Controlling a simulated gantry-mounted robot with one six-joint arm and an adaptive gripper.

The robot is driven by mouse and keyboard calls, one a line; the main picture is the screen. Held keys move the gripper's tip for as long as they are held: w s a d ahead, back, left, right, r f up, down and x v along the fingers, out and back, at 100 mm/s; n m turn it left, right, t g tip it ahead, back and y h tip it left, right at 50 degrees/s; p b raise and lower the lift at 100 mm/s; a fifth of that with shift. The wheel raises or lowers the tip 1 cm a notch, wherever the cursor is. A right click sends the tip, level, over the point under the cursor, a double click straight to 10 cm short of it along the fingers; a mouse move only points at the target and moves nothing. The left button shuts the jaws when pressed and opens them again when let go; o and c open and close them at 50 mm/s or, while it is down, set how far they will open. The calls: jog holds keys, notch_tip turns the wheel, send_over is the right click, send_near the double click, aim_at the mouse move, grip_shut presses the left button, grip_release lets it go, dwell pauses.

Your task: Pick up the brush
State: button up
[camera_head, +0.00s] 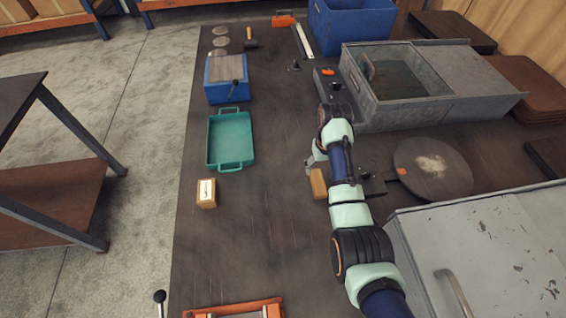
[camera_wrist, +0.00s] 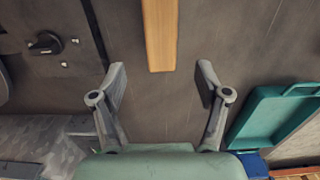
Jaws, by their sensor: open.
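A light wooden piece, which looks like the brush's wooden back or handle (camera_head: 318,183), lies on the dark table beside my arm. In the wrist view it is a straight wooden bar (camera_wrist: 160,34) entering from the top edge. Its near end lies just beyond the gap between my fingertips. No bristles show, so I cannot be sure it is the brush. My gripper (camera_wrist: 161,72) is open and empty, one finger on each side of the bar's line, not touching it. In the head view my gripper (camera_head: 312,162) is partly hidden by my arm.
A grey metal tank (camera_head: 480,75) and a round plate (camera_head: 440,180) stand to the right. A blue box (camera_head: 226,92) is farther back. The table's middle is clear.

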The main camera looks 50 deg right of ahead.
aim_at(318, 182)
jog(key=shift+f, duration=0.1)
jog(key=f, duration=0.1)
jog(key=s+f+b, duration=0.1)
jog(key=shift+a+f, duration=0.2)
jog(key=shift+f, duration=0.15)
jog(key=f+b, duration=0.2)
jog(key=f, duration=0.1)
jog(key=f+b, duration=0.1)
jog(key=f, duration=0.1)
jog(key=shift+w+a+f, duration=0.1)
jog(key=shift+w+f, duration=0.1)
jog(key=shift+w, duration=0.1)
jog(key=shift+r, duration=0.1)
jog(key=shift+c, duration=1)
jog(key=c, duration=1.1)
jog(key=shift+r, duration=0.1)
notch_tip(318, 182, up, 20)
jog(key=p, duration=0.9)
